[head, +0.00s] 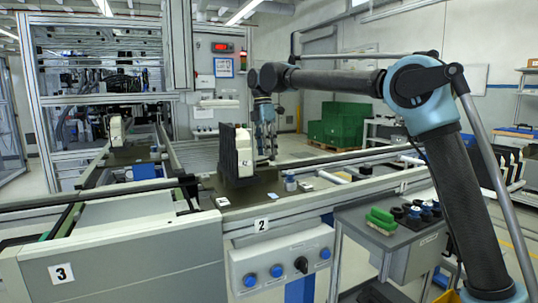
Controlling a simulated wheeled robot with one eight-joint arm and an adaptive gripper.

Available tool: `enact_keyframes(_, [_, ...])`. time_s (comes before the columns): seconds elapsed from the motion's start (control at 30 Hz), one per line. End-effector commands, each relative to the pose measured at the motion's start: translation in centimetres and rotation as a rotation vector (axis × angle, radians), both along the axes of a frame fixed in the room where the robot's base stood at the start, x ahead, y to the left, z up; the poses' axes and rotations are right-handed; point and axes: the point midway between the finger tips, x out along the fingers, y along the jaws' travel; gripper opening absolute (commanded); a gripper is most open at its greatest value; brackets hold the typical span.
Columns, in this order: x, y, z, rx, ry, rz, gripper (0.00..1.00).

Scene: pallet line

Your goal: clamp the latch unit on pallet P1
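A pallet (265,195) sits on the conveyor near the centre of the head view. On it stands an upright block (231,150), dark at the left with a pale, stepped right side; it may be the latch unit. No label P1 is readable. A small grey cylinder (290,184) and a small white piece (222,202) lie on the pallet near its front edge. My gripper (268,158) points down just right of the block, over or behind the pallet. Its fingertips are too small to read, and whether it touches the block cannot be told.
A second pallet (130,155) with a pale upright part (116,130) is farther back left. A button panel (283,262) hangs below the front rail. A side cart (398,240) holds green blocks (382,220) and dark round parts. Green crates (343,124) stand behind.

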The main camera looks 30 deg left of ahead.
Motion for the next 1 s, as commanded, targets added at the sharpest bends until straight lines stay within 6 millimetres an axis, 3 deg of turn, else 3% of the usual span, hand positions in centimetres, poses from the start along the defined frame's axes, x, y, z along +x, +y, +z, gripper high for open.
enact_keyframes(0.53, [1.2,1.3,8.0,0.000,0.000,-0.001,0.39])
enact_keyframes(0.73, [1.4,1.5,9.5,0.001,-0.001,0.000,0.39])
enact_keyframes(1.0, [1.4,1.6,9.9,0.001,-0.001,0.000,0.39])
